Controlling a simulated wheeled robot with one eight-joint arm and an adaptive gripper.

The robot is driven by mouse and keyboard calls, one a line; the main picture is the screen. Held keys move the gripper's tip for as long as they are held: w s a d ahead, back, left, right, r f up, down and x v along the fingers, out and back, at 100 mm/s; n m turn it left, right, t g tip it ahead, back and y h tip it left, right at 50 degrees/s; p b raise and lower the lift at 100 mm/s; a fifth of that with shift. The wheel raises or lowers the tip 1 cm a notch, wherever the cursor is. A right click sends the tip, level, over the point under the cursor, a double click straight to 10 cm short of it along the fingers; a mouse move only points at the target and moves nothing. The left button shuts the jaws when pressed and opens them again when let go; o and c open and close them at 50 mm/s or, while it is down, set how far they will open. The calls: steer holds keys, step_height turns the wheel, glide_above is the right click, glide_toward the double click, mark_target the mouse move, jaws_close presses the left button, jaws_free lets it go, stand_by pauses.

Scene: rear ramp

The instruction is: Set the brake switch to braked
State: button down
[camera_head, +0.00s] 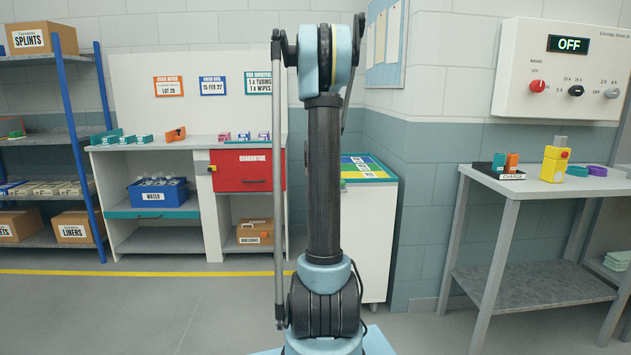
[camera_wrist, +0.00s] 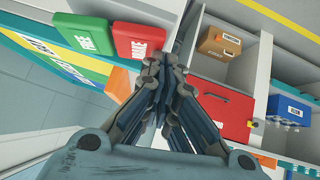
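In the wrist view, a red block (camera_wrist: 140,42) and a green block (camera_wrist: 84,35) sit side by side. The green one reads FREE; the red one's white lettering is slanted and hard to read, perhaps BRAKE. They look like the two sides of the brake switch; I cannot tell which side is pressed. My gripper (camera_wrist: 163,66) has its fingertips together, with nothing seen between them. The tips appear just beside the red block's lower right edge; I cannot tell if they touch. In the head view my arm rises in the middle, and the gripper and switch do not show.
A white cabinet with a coloured top (camera_head: 372,168) stands behind my arm. A red drawer (camera_head: 248,171) and blue water bin (camera_head: 158,195) are in the shelf unit at left. A grey table (camera_head: 540,195) stands right, under a wall panel reading OFF (camera_head: 567,70). Floor at left is clear.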

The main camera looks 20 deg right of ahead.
steer(key=shift+a+r, duration=0.1)
steer(key=w+r+v, duration=0.1)
steer(key=w+v, duration=0.1)
steer(key=v, duration=1)
steer(key=shift+a+r, duration=0.25)
steer(key=shift+r, duration=0.3)
steer(key=shift+s, duration=0.2)
